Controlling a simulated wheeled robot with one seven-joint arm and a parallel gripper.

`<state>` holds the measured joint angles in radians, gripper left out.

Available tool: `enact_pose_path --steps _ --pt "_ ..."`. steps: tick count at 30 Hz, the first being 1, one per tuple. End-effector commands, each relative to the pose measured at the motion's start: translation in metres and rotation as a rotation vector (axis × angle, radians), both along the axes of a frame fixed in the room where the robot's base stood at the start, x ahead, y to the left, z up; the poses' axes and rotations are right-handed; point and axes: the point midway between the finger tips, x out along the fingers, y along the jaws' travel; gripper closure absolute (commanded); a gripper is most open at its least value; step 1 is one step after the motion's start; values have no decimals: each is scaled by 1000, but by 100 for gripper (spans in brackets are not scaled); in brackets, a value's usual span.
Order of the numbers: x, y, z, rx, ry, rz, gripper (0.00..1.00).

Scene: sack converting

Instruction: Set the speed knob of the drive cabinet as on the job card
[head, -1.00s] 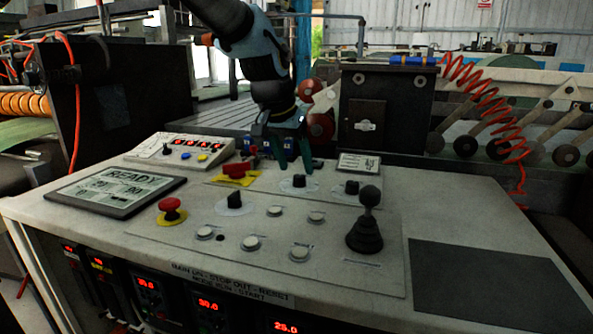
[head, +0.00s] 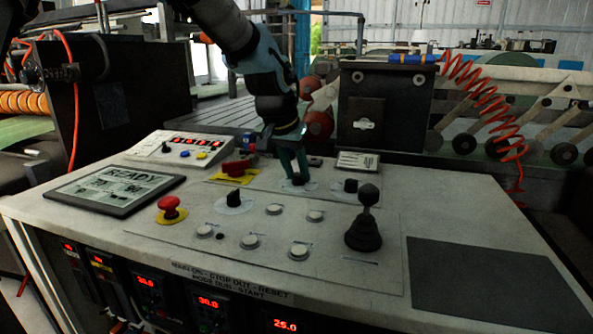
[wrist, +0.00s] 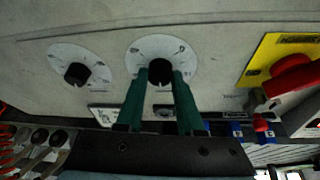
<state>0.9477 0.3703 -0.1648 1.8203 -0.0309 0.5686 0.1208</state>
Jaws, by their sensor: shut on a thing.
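My gripper (head: 297,180) points down at the cabinet's sloping panel, with its green fingers around a black knob on a white dial. In the wrist view my gripper (wrist: 161,80) has one finger on each side of the black knob (wrist: 160,70), which sits on a white dial (wrist: 144,46) with printed marks. In the head view the fingers mostly hide this knob. A small card (head: 358,161) stands behind the panel knobs; its text is too small to read.
A second black knob (head: 350,186) is close on the right. A red switch on a yellow plate (head: 233,177) is on the left. A joystick (head: 364,222), a red mushroom button (head: 170,207) and several white buttons are nearer. A flat dark mat (head: 492,272) lies at right.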

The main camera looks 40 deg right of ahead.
Motion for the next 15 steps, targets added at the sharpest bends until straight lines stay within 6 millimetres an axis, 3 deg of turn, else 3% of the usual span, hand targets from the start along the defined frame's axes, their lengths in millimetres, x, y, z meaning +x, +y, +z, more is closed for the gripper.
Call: enact_pose_path --steps 5,15 --pt "0 0 0 0 0 0 99" --pt "0 0 0 -1 0 6 100"
